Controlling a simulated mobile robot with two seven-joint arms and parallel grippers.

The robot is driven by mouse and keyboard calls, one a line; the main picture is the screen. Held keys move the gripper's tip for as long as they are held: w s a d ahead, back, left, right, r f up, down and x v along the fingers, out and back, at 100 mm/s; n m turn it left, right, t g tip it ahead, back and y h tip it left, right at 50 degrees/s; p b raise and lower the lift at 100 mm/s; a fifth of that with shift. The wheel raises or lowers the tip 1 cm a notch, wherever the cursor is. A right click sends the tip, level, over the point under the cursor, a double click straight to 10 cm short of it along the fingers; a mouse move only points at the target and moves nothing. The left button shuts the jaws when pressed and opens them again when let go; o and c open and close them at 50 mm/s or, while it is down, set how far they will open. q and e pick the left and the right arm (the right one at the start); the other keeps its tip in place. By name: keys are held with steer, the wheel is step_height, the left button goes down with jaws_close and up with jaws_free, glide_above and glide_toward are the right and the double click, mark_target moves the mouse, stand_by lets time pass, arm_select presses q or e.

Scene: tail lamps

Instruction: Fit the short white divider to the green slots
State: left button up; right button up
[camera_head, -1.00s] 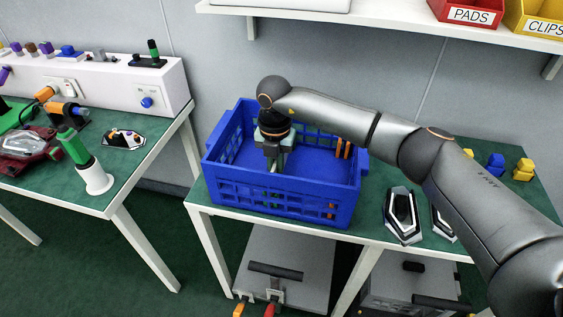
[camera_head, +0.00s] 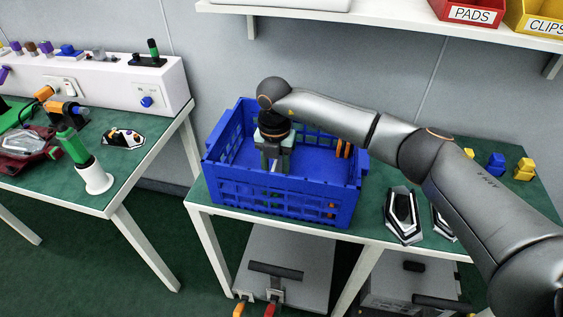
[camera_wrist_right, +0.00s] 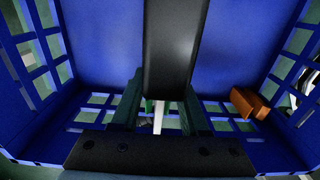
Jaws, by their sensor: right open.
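The blue crate (camera_head: 232,193) stands on the green-topped table. My right gripper (camera_head: 273,163) points down inside it, left of its middle; in the right wrist view its two fingers (camera_wrist_right: 160,105) are apart. A narrow white strip (camera_wrist_right: 158,117) shows between them, apparently the short white divider seen edge-on; most of it is hidden. A small green patch (camera_wrist_right: 147,105) lies beside the strip; I cannot tell whether it is a green slot. I cannot tell whether the strip is seated in slots. My left gripper is not in view.
Orange slot pieces (camera_wrist_right: 250,104) are on a crate wall. Two lamp-shaped parts (camera_head: 402,216) lie right of the crate, with yellow and blue blocks (camera_head: 496,166) beyond. A left table (camera_head: 120,185) holds a white cup with a green-handled tool (camera_head: 95,180). A shelf (camera_head: 400,20) overhangs behind.

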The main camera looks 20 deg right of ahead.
step_height(320, 180, up, 13)
steer(key=shift+f, duration=0.2)
stand_by(0.3)
steer(key=shift+f, duration=0.1)
